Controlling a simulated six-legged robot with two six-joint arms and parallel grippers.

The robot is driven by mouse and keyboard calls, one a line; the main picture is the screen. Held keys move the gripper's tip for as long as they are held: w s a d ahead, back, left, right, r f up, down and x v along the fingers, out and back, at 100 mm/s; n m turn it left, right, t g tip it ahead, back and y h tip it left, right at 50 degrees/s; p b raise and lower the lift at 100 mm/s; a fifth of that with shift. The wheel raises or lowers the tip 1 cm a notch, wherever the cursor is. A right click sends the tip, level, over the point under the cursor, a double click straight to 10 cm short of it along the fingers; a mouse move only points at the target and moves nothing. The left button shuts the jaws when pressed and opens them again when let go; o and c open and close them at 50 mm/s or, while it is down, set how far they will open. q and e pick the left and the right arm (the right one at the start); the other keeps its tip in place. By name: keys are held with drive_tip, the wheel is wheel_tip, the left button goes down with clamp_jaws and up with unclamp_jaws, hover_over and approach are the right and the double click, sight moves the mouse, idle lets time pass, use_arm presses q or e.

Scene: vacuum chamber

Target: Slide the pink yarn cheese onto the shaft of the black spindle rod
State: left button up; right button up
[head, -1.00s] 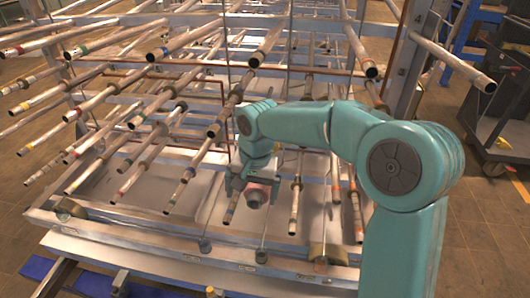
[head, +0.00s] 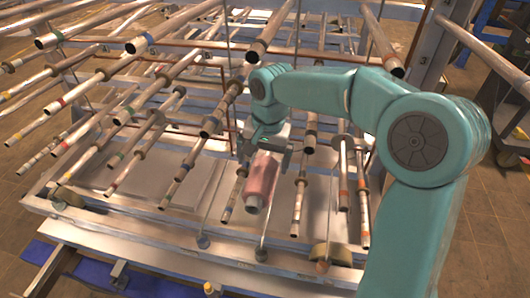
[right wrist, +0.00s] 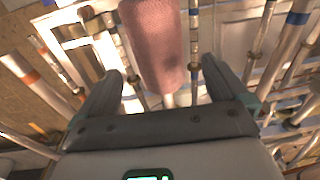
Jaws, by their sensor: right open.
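The pink yarn cheese (head: 262,179) is a pink cylinder, tilted, with a pale end toward the front, below my right gripper (head: 262,166). In the right wrist view the cheese (right wrist: 152,45) lies at the top middle, in line with the gap between the fingers of my right gripper (right wrist: 163,70). The fingers stand apart with gaps on both sides of it. A short pale piece shows below the pink surface there; I cannot tell whether it is a core or a shaft. I cannot pick out the black spindle rod for certain. My left gripper is not in view.
A metal rack (head: 165,222) carries several slanted metal rods with coloured bands on both sides of the cheese. Rods (head: 299,190) stand close to its right. A dark cart (head: 510,125) stands at the far right.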

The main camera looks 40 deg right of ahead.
sight(264, 170)
drive_tip(key=shift+s+d, duration=0.1)
drive_tip(key=shift+d+f, duration=0.1)
drive_tip(key=shift+f, duration=0.05)
drive_tip(key=f, duration=0.4)
drive_tip(key=f+p, duration=0.1)
drive_tip(key=f, duration=0.1)
drive_tip(key=shift+w+a+f, duration=0.2)
drive_tip(key=shift+a+f, duration=0.05)
drive_tip(key=shift+f, duration=0.1)
drive_tip(key=shift+w+f, duration=0.15)
drive_tip(key=shift+f, duration=0.15)
drive_tip(key=shift+a, duration=0.1)
drive_tip(key=shift+c, duration=0.3)
